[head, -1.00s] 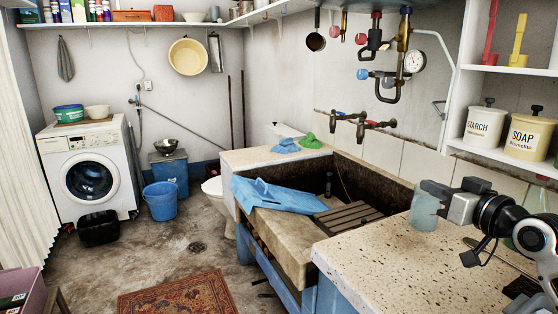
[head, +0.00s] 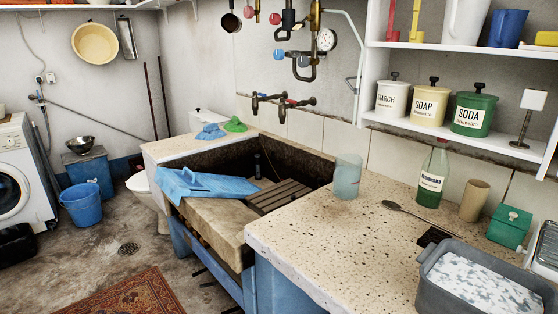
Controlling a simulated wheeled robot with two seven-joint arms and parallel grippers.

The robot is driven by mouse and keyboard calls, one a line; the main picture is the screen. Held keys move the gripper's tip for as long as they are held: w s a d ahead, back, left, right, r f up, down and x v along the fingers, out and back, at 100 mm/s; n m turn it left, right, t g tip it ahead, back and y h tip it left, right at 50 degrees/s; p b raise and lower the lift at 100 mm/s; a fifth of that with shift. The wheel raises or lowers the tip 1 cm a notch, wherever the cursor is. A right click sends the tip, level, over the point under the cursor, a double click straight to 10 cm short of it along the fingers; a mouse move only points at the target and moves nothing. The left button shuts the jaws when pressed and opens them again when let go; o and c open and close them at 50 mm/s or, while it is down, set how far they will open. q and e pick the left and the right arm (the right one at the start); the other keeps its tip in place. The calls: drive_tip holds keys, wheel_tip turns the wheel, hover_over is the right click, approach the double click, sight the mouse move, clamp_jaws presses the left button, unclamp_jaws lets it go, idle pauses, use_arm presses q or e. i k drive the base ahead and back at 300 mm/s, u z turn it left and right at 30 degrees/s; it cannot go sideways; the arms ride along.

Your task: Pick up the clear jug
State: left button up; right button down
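The clear jug (head: 347,178) stands upright on the speckled stone counter (head: 320,240), close to its back edge and beside the trough. It is see-through with a pale blue-green tint, and nothing touches it. Neither of my grippers shows in the head view.
The stone trough (head: 211,224) with a slatted wooden rack (head: 280,194) lies left of the jug. To its right are a spoon (head: 420,217), a green bottle (head: 433,175), a brown cylinder (head: 474,201), a green box (head: 509,226) and a grey basin (head: 430,284). The counter's front is clear.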

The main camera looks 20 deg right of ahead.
sight(347, 173)
drive_tip(key=u, duration=0.6)
drive_tip(key=i, duration=1.5)
drive_tip(key=z, duration=2.1)
